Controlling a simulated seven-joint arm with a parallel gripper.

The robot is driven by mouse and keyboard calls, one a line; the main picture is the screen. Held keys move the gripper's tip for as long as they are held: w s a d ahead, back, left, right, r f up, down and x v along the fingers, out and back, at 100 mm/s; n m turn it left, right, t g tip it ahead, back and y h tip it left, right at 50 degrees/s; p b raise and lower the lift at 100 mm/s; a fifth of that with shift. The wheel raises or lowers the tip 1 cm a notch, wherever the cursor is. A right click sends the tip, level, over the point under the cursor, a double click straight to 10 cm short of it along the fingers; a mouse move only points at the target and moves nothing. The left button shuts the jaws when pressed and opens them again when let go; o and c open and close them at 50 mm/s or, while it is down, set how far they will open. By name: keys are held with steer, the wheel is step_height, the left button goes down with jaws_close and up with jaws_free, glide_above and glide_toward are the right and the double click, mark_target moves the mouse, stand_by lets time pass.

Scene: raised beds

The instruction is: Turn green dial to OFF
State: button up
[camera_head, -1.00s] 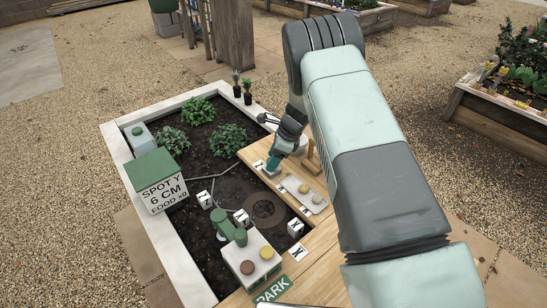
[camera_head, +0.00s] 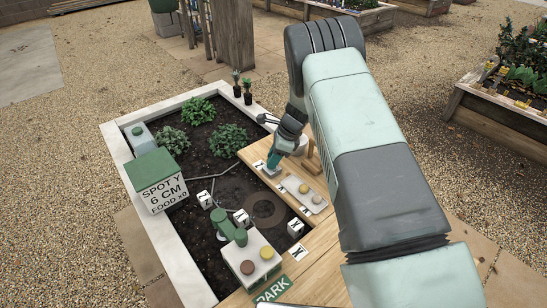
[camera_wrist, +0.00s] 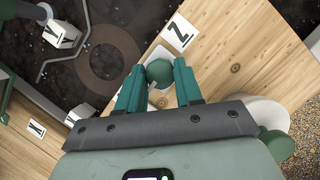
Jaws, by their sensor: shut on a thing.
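The green dial (camera_wrist: 159,72) is a rounded green knob on a pale plate, seen in the wrist view on the wooden board (camera_wrist: 245,60). My gripper (camera_wrist: 158,68) has its two teal fingers on either side of the dial and is shut on it. In the head view my gripper (camera_head: 271,170) is down at the board's left part, and its fingers hide the dial there.
A white box (camera_head: 250,285) with knobs is at the front. Dark soil (camera_head: 190,238) lies to the left.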

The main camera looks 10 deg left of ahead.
steer(key=n+g, duration=0.1)
steer(key=n, duration=0.2)
steer(key=shift+w+n+h, duration=0.15)
steer(key=shift+n+h, duration=0.15)
steer(key=shift+n, duration=0.1)
steer(key=n+g, duration=0.1)
steer(key=n, duration=0.1)
steer(key=n+g, duration=0.1)
steer(key=n, duration=0.1)
steer(key=shift+w+n+h, duration=0.1)
steer(key=shift+n+h, duration=0.2)
steer(key=shift+h, duration=0.1)
steer(key=n, duration=0.2)
steer(key=n+h, duration=0.1)
steer(key=n, duration=0.1)
steer(key=shift+a+n+g+h, duration=0.15)
steer(key=shift+n+g+h, duration=0.15)
steer(key=shift+g, duration=0.1)
steer(key=shift+n+h, duration=0.8)
steer(key=shift+n, duration=1.3)
steer(key=o, duration=1)
steer(key=shift+a, duration=0.1)
steer(key=shift+r, duration=0.1)
step_height(320, 180, up, 10)
steer(key=shift+f, duration=0.1)
